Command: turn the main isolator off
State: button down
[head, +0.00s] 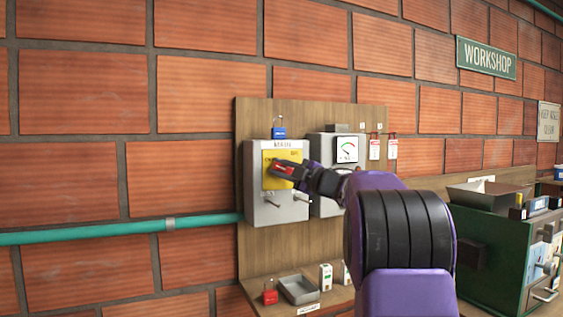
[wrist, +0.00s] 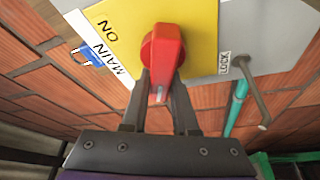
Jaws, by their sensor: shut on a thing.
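The main isolator is a grey box (head: 254,200) on a wooden wall board, with a yellow plate (head: 268,156) and a red rotary handle (head: 284,168). In the wrist view the red handle (wrist: 163,48) sits on the yellow plate (wrist: 200,25), near the printed words ON and MAIN. My gripper (head: 298,172) reaches the handle from the right. In the wrist view its two fingers (wrist: 160,98) are shut on either side of the handle's lower end. The handle points toward my gripper. Part of the plate's lettering is hidden or too small to read.
A blue padlock (head: 279,133) hangs above the box. A metal peg (wrist: 245,90) stands by the LOCK label. A second box with a gauge (head: 347,150) is to the right. A shelf below holds a tray (head: 298,289) and a red padlock (head: 270,295). A green cabinet (head: 490,250) stands at right.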

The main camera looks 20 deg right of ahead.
jog(key=shift+a+f+n+g+p, duration=0.15)
jog(key=shift+n+g+p, duration=0.15)
jog(key=shift+n, duration=0.45)
jog(key=shift+d+f+n+g+p, duration=0.1)
jog(key=shift+f+n+g+p, duration=0.15)
jog(key=shift+n, duration=0.55)
jog(key=shift+a+f+n+g+p, duration=0.1)
jog(key=shift+n+g+p, duration=0.25)
jog(key=shift+n, duration=0.4)
jog(key=c, duration=0.7)
grip_release()
jog(key=b+v, duration=0.1)
jog(key=v, duration=1.6)
jog(key=shift+s+r, duration=0.1)
jog(key=shift+s, duration=0.15)
